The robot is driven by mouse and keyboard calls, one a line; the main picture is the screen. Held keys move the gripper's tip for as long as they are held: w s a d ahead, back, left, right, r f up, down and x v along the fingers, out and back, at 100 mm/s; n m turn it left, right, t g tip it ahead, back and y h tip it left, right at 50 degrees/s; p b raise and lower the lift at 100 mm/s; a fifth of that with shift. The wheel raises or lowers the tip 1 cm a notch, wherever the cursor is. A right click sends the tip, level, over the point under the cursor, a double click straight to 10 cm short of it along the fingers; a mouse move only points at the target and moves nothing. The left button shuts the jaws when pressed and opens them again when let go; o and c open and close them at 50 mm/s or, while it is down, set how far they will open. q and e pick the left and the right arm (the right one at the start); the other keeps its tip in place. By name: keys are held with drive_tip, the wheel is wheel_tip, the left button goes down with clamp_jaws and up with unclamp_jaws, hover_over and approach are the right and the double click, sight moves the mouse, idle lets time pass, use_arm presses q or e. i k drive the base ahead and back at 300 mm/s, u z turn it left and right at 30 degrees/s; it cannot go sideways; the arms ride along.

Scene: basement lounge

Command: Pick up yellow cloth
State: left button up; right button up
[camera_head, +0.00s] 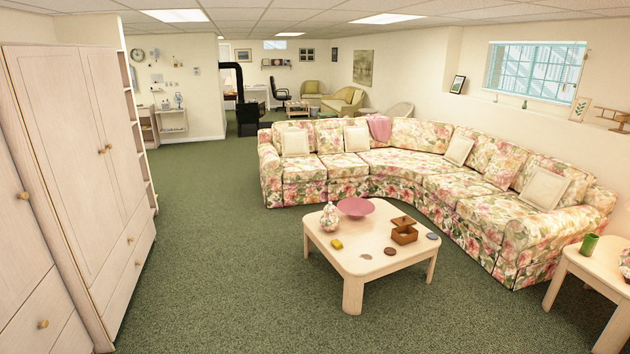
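A small yellow item (337,244), which looks like the folded yellow cloth, lies on the light wooden coffee table (350,278) near its left side. It is too small to make out its folds. It sits just below a patterned floral jar (329,217). The table stands on the green carpet in front of the sofa, some way ahead of me. Neither of my grippers shows in the head view.
The table also holds a pink bowl (356,207), an open wooden box (404,231) and several small flat round items. A floral corner sofa (430,170) curves behind it. Wooden cabinets (85,170) line the left. The green carpet (220,270) between cabinets and table is clear.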

sight(337, 245)
drive_tip(key=u, duration=0.1)
drive_tip(key=i, duration=4.3)
drive_tip(key=u, duration=0.15)
